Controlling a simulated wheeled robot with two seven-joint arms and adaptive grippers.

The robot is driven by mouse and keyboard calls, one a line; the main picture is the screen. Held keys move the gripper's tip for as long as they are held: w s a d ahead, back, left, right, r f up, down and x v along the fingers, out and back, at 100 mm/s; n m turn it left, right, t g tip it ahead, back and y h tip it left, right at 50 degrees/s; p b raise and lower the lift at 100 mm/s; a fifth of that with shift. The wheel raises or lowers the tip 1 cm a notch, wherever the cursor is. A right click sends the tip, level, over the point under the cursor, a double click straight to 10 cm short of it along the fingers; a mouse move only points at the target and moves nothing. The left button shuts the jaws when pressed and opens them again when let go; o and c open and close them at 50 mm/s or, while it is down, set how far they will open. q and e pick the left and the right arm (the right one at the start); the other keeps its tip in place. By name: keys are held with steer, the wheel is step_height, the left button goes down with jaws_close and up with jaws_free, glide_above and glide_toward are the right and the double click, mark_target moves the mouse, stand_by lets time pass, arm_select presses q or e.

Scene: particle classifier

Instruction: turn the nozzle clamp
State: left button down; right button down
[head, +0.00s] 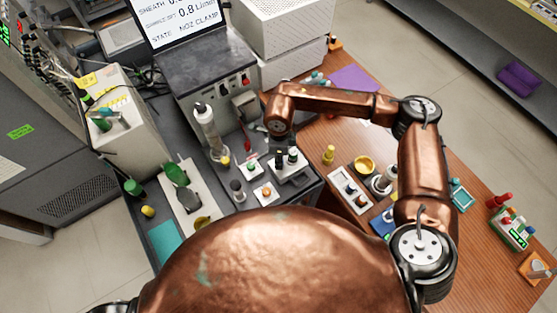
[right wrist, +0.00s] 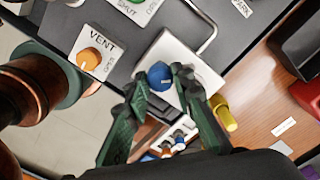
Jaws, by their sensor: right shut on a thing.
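The nozzle clamp appears to be the round blue knob (right wrist: 159,74) on a white plate (right wrist: 190,57); its label is not readable. My right gripper (right wrist: 161,82) has one dark green finger on each side of the knob and is shut on it. In the head view my right arm reaches in from the right, and its wrist is above the white plate (head: 297,173). The knob is not clear there. The screen (head: 183,20) shows "NOZ CLAMP" as the state. My left gripper is not in view.
Left of the plate are the orange VENT knob (right wrist: 91,61) and a green button (head: 251,167). A bent metal rail (right wrist: 212,35) runs close to the plate. A yellow cylinder (right wrist: 222,112) stands to its right. Small parts crowd the wooden table (head: 335,150).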

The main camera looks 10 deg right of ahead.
steer(key=m+b, duration=0.1)
steer(key=m, duration=0.3)
steer(key=shift+f+m+b, duration=0.15)
steer(key=shift+m+b, duration=0.6)
steer(key=shift+m, duration=1.65)
steer(key=c, duration=1.7)
jaws_free()
steer(key=shift+o, duration=0.2)
steer(key=shift+r, duration=0.2)
step_height(320, 180, up, 12)
steer(key=shift+f, duration=0.1)
